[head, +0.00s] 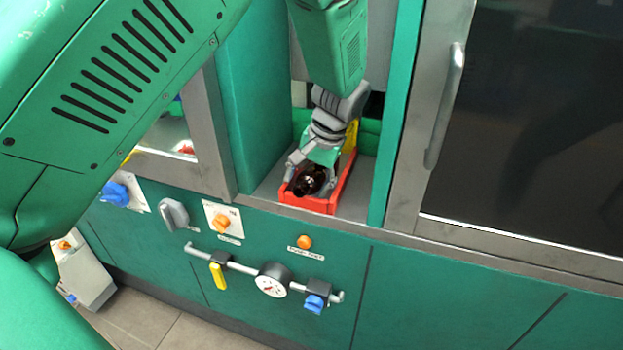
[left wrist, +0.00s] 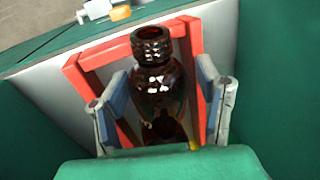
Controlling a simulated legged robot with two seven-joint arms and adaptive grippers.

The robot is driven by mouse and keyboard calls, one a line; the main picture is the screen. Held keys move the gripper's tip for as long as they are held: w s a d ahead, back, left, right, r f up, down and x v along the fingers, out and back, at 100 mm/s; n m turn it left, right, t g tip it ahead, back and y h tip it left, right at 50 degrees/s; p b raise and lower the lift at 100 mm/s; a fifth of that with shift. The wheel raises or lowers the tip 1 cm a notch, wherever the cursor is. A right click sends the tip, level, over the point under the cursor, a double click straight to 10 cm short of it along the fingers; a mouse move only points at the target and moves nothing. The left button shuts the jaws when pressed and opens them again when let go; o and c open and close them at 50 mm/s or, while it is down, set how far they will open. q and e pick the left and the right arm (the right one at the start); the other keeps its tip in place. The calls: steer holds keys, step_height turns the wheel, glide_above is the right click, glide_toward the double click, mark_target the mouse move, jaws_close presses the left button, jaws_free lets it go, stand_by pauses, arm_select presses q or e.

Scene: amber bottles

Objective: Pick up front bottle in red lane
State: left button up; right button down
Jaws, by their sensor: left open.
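A dark amber bottle (head: 309,180) stands at the front end of the red lane (head: 322,205), in a recess of the green cabinet. My left gripper (head: 305,183) reaches down into the lane from above, open, with its fingers on either side of the bottle. In the left wrist view the bottle (left wrist: 158,82) lies between the two grey fingers of the gripper (left wrist: 163,105), with the red lane frame (left wrist: 90,62) around its neck end. I cannot tell whether either finger touches the glass. The bottle's lower part is partly hidden by the gripper. My right gripper is not in view.
A yellow part (head: 352,136) shows behind the red lane. Cabinet walls stand close on both sides of the recess. Below it, the front panel carries an orange button (head: 304,242), a gauge (head: 272,280) and valve handles. A dark glass door (head: 540,130) with a handle is at right.

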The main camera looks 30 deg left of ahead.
arm_select(q)
steer(key=shift+w+a+f, duration=0.1)
steer(key=shift+w+a, duration=0.05)
steer(key=shift+d, duration=0.2)
steer(key=c, duration=0.8)
steer(key=shift+d, duration=0.2)
steer(key=shift+c, duration=0.9)
steer(key=shift+d, duration=0.25)
